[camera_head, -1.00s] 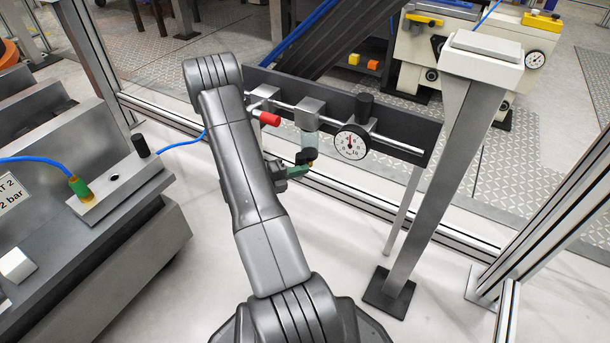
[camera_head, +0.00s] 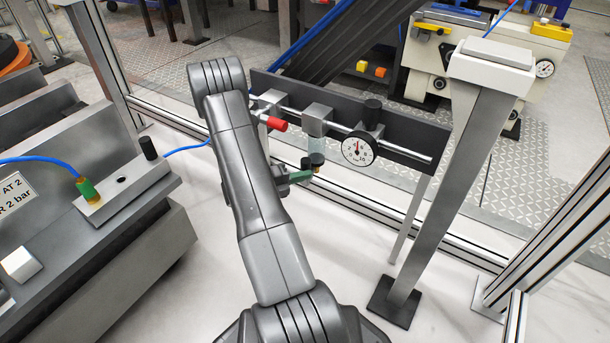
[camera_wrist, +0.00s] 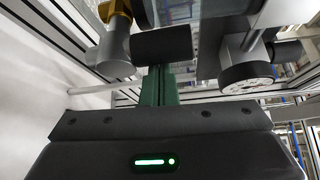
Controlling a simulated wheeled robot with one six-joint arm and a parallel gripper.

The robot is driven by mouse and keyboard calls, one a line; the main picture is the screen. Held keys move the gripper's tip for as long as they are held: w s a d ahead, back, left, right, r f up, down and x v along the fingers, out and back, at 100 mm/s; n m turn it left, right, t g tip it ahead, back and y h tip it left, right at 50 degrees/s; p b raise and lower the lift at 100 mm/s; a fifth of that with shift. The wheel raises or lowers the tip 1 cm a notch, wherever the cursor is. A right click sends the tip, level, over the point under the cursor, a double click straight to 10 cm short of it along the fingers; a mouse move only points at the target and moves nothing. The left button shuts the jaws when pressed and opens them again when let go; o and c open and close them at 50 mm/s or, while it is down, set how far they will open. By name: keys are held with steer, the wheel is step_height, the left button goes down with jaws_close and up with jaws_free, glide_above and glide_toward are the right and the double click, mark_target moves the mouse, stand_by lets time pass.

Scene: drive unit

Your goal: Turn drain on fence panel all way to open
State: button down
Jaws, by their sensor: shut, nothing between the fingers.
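The fence panel (camera_head: 405,132) is a dark plate carrying a metal air line. A filter with a clear bowl (camera_head: 316,144) hangs from a grey block on it. The black drain (camera_head: 312,160) with a small brass tip is under the bowl. In the wrist view a black cylindrical piece (camera_wrist: 162,43), seemingly part of the drain, lies across the fingertips. My gripper (camera_head: 303,176) has green fingers, shut and empty, just below and left of the drain. The fingers also show in the wrist view (camera_wrist: 158,85). Whether they touch the drain I cannot tell.
A red handle (camera_head: 278,125) is left of the filter and a round gauge (camera_head: 358,150) right of it. A grey post (camera_head: 440,190) stands at the right. A grey machine (camera_head: 120,190) with a blue hose is at the left. The floor below the panel is clear.

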steer(key=f+p+v, duration=0.1)
steer(key=p+v, duration=0.2)
steer(key=v, duration=1)
steer(key=shift+r, duration=0.5)
